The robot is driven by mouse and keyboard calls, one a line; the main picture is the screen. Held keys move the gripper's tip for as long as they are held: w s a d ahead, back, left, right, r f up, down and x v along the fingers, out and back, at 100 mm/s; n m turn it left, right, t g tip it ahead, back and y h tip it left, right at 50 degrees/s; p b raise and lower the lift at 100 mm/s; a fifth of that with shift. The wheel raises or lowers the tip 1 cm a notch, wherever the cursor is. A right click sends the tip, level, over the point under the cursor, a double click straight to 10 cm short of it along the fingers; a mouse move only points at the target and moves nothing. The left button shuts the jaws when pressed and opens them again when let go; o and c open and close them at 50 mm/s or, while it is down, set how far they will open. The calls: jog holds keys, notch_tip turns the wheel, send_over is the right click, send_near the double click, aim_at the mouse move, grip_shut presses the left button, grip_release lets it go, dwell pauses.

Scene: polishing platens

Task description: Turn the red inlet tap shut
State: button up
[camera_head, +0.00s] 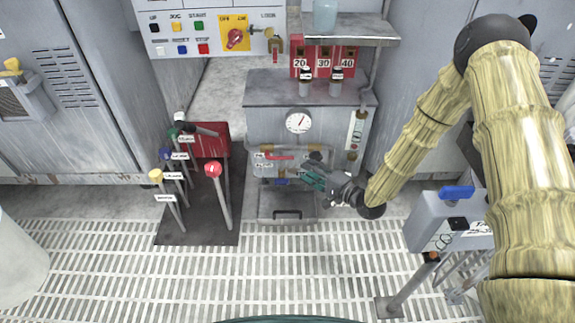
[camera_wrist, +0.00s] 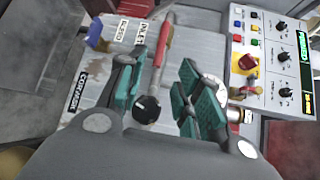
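The red inlet tap's lever (camera_head: 279,157) lies roughly level across the front panel of the grey cabinet in the head view. In the wrist view the lever (camera_wrist: 164,38) runs beside a white INLET label (camera_wrist: 140,33), its lower end seen between my fingers. A blue handle (camera_head: 282,182) is below it; it also shows in the wrist view (camera_wrist: 96,36). My gripper (camera_head: 308,179), with green fingers, is just right of and below the red lever. The fingers (camera_wrist: 158,68) are apart, with nothing held. I cannot tell whether they touch the lever.
A black knob (camera_wrist: 147,108) sits near the fingers. A gauge (camera_head: 299,122) is above the panel. Several coloured levers stand on a dark base (camera_head: 205,235) to the left. A control panel (camera_head: 205,20) is above. A grey box (camera_head: 430,215) is at right.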

aim_at(287, 159)
jog(key=shift+b+x, duration=2.35)
jog(key=shift+x, duration=2.95)
grip_shut()
